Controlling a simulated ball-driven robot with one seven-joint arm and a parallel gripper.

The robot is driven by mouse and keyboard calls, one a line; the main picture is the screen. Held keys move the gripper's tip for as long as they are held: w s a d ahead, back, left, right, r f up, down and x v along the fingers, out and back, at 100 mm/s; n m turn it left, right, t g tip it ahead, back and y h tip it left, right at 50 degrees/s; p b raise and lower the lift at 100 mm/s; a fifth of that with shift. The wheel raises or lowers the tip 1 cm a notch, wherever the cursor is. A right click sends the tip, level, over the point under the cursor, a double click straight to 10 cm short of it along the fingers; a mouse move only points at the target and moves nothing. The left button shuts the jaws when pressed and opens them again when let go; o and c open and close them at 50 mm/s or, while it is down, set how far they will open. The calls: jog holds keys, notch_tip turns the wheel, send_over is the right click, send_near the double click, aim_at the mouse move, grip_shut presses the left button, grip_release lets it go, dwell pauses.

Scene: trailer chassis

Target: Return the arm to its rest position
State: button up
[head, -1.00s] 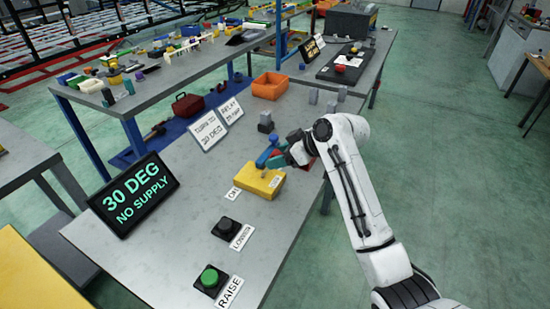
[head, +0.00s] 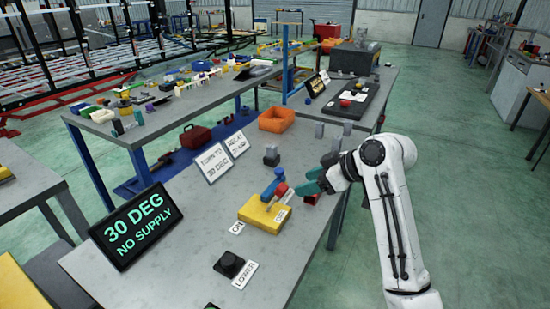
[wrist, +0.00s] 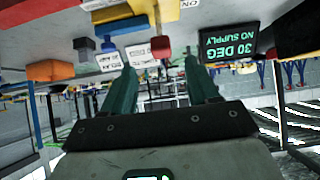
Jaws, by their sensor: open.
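My white arm (head: 392,220) reaches up from the lower right in the head view. The display (head: 135,225) reads "30 DEG NO SUPPLY".
A black button (head: 229,264) labelled LOWER sits on the grey bench (head: 165,275). Two sign cards, an orange bin (head: 276,119) and several grey blocks stand farther back. Green floor (head: 465,190) to the right of my arm is clear.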

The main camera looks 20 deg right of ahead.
jog(key=s+a+f+m+g+h, duration=0.1)
jog(key=s+a+f+m, duration=0.1)
jog(key=s+a+f, duration=0.35)
jog(key=s+a+f+m+g+h, duration=0.1)
jog(key=s+a+f+m+h, duration=0.1)
jog(key=s+f, duration=0.65)
jog(key=s+d+f+m+g+h, duration=0.1)
jog(key=s+f, duration=0.4)
jog(key=s, duration=0.7)
jog(key=s+d+f+m+g+h, duration=0.2)
jog(key=s+f+g, duration=0.2)
jog(key=s, duration=0.8)
jog(key=shift+s+f+m, duration=0.25)
jog(key=shift+f+m, duration=0.15)
jog(key=shift+f, duration=0.3)
